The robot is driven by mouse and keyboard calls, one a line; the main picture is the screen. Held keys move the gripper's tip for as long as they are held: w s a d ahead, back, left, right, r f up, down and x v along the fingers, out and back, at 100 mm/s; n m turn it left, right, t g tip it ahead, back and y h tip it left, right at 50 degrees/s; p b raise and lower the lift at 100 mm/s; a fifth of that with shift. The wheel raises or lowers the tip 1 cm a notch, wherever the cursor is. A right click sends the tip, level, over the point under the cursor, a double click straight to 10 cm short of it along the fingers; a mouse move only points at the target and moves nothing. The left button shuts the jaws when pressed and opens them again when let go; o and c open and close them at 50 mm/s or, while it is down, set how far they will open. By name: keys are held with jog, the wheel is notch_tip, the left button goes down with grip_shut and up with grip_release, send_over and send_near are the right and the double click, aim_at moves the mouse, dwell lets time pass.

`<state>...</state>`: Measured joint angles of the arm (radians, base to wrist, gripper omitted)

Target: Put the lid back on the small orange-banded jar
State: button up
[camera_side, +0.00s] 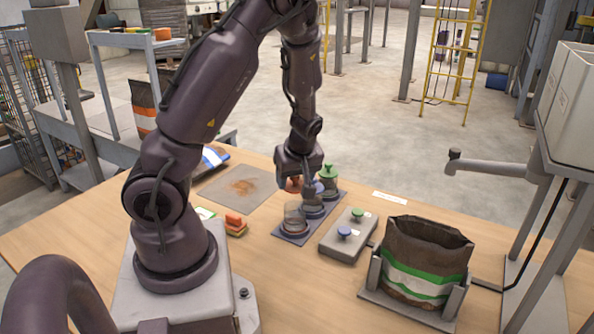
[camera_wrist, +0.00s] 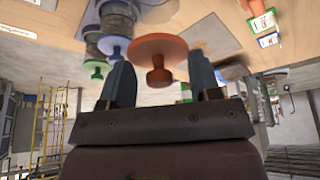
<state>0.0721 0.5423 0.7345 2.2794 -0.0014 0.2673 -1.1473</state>
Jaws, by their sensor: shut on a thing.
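The orange lid (camera_wrist: 160,48), a flat disc with a knob, is held by its knob between the fingers of my gripper (camera_wrist: 160,85) in the wrist view. In the side view my gripper (camera_side: 300,180) is above the table, with the orange lid (camera_side: 293,184) partly hidden beside it. The small orange-banded jar (camera_side: 295,218) stands upright and lidless at the near end of a dark tray (camera_side: 290,239). The lid is apart from the jar, above and behind it in the side view. A glassy rim at the top of the wrist view looks like this jar.
A blue-lidded jar (camera_side: 314,205) and a green-lidded jar (camera_side: 328,174) stand farther along the tray, close to my gripper. A grey box with green and blue knobs (camera_side: 340,246) and an open brown bag (camera_side: 415,262) are to the right. A grey mat (camera_side: 215,192) lies left.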

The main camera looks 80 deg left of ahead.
aim_at(296, 187)
jog(key=shift+f, duration=2.25)
jog(key=shift+f, duration=0.15)
dwell(0.4)
jog(key=o, duration=1.2)
jog(key=shift+r, duration=3.55)
grip_shut()
